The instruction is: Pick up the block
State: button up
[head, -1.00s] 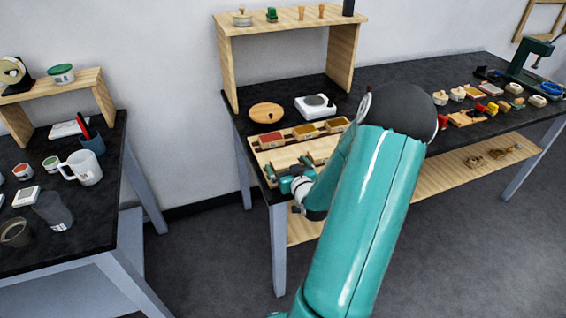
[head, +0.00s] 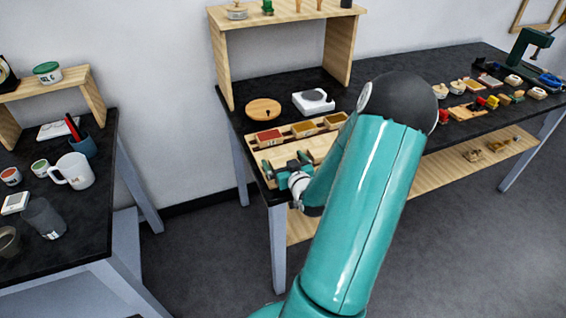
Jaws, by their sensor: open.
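A wooden tray (head: 257,158) lies at the left front of the long dark table. It holds a red-topped block (head: 269,138) and two ochre-topped ones, one in the middle (head: 304,129) and one on the right (head: 335,120). I cannot tell which piece is the task's block. My teal gripper (head: 281,172) is open, low over the tray's front left part, in front of the red-topped block. Its fingers are small here, and I cannot tell whether anything lies between them. My arm hides the tray's right part.
A round wooden lid (head: 263,110) and a white scale (head: 313,101) stand behind the tray, under a wooden shelf (head: 280,17). Several small items and a green press (head: 526,58) are at the right. A white mug (head: 73,171) stands on the left table.

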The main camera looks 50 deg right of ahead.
jog(key=c, duration=1)
